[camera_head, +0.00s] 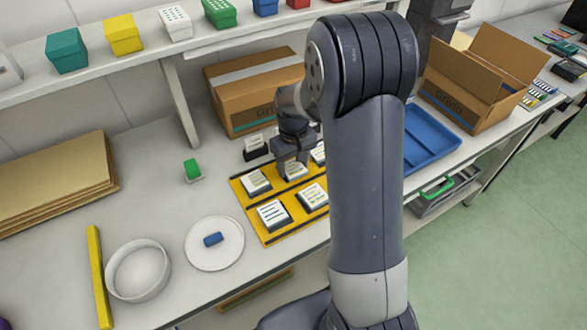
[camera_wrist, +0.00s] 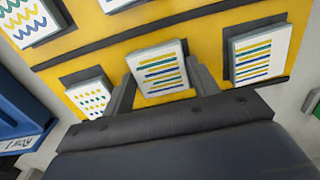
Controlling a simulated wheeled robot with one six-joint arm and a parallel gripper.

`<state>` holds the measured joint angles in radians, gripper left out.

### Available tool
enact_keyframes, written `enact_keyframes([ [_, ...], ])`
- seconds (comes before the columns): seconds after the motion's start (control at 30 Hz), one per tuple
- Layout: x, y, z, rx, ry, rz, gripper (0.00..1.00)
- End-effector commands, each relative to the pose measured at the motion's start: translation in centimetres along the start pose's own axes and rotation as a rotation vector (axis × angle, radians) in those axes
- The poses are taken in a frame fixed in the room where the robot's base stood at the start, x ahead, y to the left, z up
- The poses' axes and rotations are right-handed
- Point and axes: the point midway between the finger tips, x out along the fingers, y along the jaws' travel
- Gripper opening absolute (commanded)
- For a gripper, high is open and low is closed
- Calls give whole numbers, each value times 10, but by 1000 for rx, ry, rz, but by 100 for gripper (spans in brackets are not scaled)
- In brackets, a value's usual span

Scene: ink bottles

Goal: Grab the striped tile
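A white tile with blue, green and yellow stripes on a dark base (camera_wrist: 158,67) lies on the yellow mat (camera_wrist: 110,48) in the wrist view. The fingers of my gripper (camera_wrist: 162,88) stand at its left and right sides; whether they press on it is not clear. In the head view my gripper (camera_head: 291,161) is low over the back of the mat (camera_head: 271,207), partly hiding this tile (camera_head: 295,172). Another striped tile (camera_wrist: 262,54) lies to the right in the wrist view. A dotted tile (camera_wrist: 91,98) is to the left and a wavy-lined tile (camera_wrist: 27,20) at upper left.
A blue tray (camera_head: 432,142) and an open carton (camera_head: 478,82) stand to the right, a closed box (camera_head: 246,100) behind. A white plate (camera_head: 214,255) with a blue block, a bowl (camera_head: 138,272) and a small green object (camera_head: 192,168) are to the left.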

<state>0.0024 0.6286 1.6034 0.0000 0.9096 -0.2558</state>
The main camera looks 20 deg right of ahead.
Motion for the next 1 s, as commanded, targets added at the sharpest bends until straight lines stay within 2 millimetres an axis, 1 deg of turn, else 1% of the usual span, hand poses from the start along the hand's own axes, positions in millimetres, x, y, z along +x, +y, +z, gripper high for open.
enact_keyframes([
  [0.03,0,0,0,0,0,0,52],
  [0.07,0,0,0,0,0,0,50],
  [0.3,0,0,0,0,0,0,30],
  [0.57,-2,0,0,0,1,0,29],
  [0.67,-12,0,-1,0,4,1,29],
  [0.73,-23,0,-1,0,5,1,29],
  [0.9,-59,0,-1,0,6,2,29],
  [1.0,-77,0,-1,0,4,1,29],
])
